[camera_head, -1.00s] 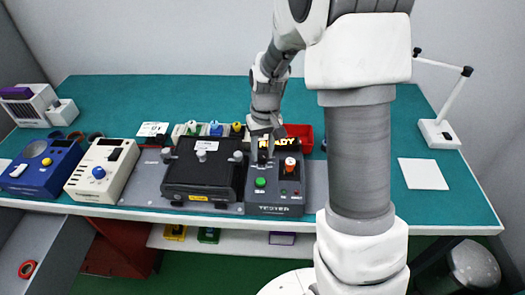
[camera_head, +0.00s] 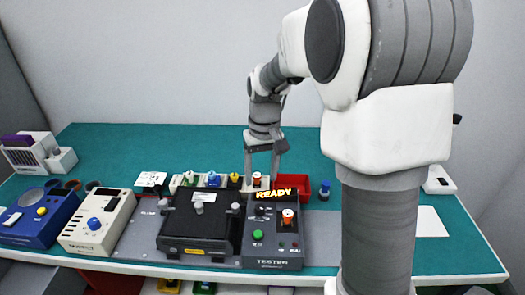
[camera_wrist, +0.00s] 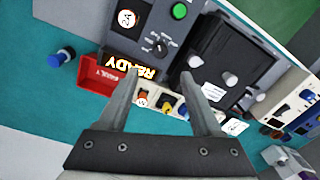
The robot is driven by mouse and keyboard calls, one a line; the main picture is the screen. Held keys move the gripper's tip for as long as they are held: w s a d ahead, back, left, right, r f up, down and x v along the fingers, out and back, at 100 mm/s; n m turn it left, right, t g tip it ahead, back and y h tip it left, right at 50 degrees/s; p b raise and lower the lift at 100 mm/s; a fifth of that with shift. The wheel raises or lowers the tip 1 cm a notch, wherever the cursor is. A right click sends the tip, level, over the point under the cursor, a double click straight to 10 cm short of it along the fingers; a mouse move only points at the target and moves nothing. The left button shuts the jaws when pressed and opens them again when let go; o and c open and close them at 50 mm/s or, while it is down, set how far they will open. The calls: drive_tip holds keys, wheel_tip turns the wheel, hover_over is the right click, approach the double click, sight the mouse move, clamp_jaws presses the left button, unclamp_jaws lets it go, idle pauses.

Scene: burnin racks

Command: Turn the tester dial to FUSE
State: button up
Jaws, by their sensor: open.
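The tester (camera_head: 276,261) is a dark grey box at the front edge of the table, with a lit READY sign (camera_head: 271,194). Its small black dial (camera_head: 260,211) sits left of an orange-and-white capped piece (camera_head: 287,217), above a green button (camera_head: 257,235). The dial (camera_wrist: 160,48) also shows in the wrist view with small markings around it; I cannot read where it points. My gripper (camera_head: 263,178) is open and empty, pointing down behind the tester, apart from the dial. Its fingers (camera_wrist: 157,85) frame the capped parts behind the tester in the wrist view.
A black fixture (camera_head: 201,225) stands left of the tester. A beige box (camera_head: 96,222) and a blue box (camera_head: 37,217) are farther left. A red FAULTY bin (camera_head: 294,184) and a blue-capped part (camera_head: 324,190) lie behind the tester. The table's back is clear.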

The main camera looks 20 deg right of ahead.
wheel_tip(320, 180, up, 7)
drive_tip(key=shift+d+f, duration=0.15)
idle(0.4)
drive_tip(key=s+r+t, duration=0.2)
drive_tip(key=s, duration=0.8)
drive_tip(key=s+r+t, duration=0.3)
drive_tip(key=s, duration=0.8)
drive_tip(key=shift+a+m+t+h, duration=0.3)
drive_tip(key=shift+a, duration=0.05)
drive_tip(key=shift+a, duration=0.1)
